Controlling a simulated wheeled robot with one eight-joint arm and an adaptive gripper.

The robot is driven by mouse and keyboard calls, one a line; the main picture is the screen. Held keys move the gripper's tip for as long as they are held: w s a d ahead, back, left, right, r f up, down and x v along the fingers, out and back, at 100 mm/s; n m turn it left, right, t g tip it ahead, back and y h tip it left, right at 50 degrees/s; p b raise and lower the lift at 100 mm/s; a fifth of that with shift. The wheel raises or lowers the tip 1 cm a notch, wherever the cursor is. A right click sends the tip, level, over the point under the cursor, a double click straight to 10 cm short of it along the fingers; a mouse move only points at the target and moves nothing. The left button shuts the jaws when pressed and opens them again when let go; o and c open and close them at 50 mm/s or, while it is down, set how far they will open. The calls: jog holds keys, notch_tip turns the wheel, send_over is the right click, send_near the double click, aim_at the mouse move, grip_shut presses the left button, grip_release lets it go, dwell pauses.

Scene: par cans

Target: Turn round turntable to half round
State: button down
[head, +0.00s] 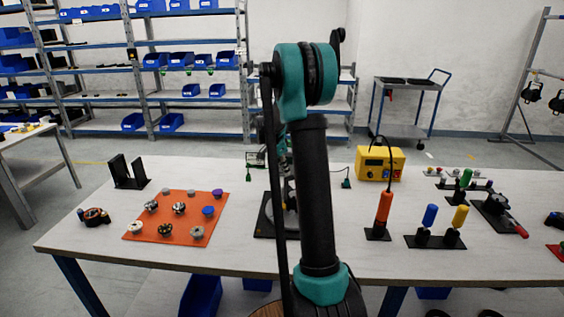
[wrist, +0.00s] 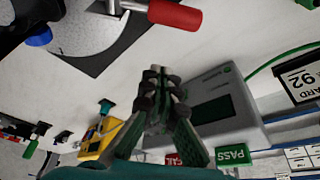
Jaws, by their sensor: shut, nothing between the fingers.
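The turntable shows in the wrist view as a pale grey disc (wrist: 85,28) on a black base plate (wrist: 112,62), at the upper left. A metal lever with a red handle (wrist: 176,16) lies at the disc's edge. In the head view the turntable's black base (head: 264,222) is mostly hidden behind my arm. My gripper (wrist: 158,72) is shut and empty in the wrist view, its fingertips together below the red handle in the picture. It looks apart from the handle and the disc. In the head view my gripper cannot be made out clearly behind my arm.
A grey box with a dark screen (wrist: 212,112) and PASS and FAIL labels is close to my gripper in the wrist view. An orange mat with knobs (head: 168,228) lies left of the turntable. A yellow unit (head: 380,163) and an orange-handled tool (head: 384,207) stand right.

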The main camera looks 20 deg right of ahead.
aim_at(272, 181)
jog(key=shift+s+a+f, duration=0.15)
jog(key=shift+a+f, duration=0.1)
jog(key=shift+a, duration=0.35)
jog(key=shift+s+a+f, duration=0.15)
jog(key=shift+a+f, duration=0.05)
jog(key=shift+a, duration=0.35)
jog(key=shift+s+a+f, duration=0.15)
jog(key=shift+a+f, duration=0.1)
jog(key=shift+a, duration=0.35)
jog(key=shift+a, duration=0.2)
